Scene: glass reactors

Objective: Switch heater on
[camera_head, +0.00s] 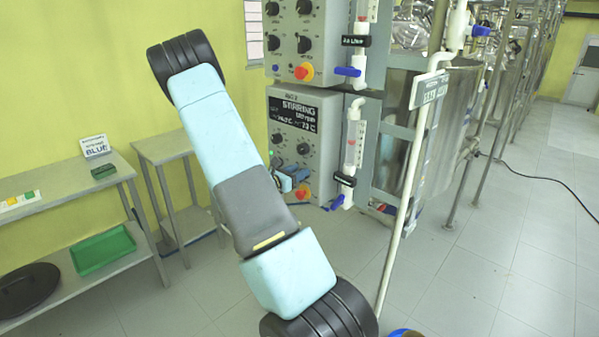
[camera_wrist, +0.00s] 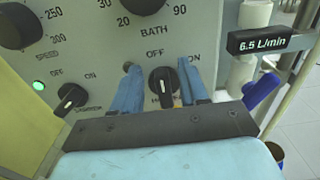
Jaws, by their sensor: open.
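The lower grey control panel (camera_head: 322,120) with its dark display faces me in the head view. In the wrist view a black switch knob (camera_wrist: 164,90) sits below the BATH dial, with OFF above it and ON to its upper right. Its white mark is about upright, toward OFF. The label below it is mostly hidden by my gripper. My gripper (camera_wrist: 157,72) is open, with one blue finger on each side of this knob; I cannot tell whether they touch it. In the head view my gripper (camera_head: 288,180) is at the panel's lower part.
A second switch knob (camera_wrist: 70,98) is at the left, beside a lit green lamp (camera_wrist: 38,86). A flow meter tag (camera_wrist: 270,41) and blue valve handle (camera_wrist: 262,90) stand close at the right.

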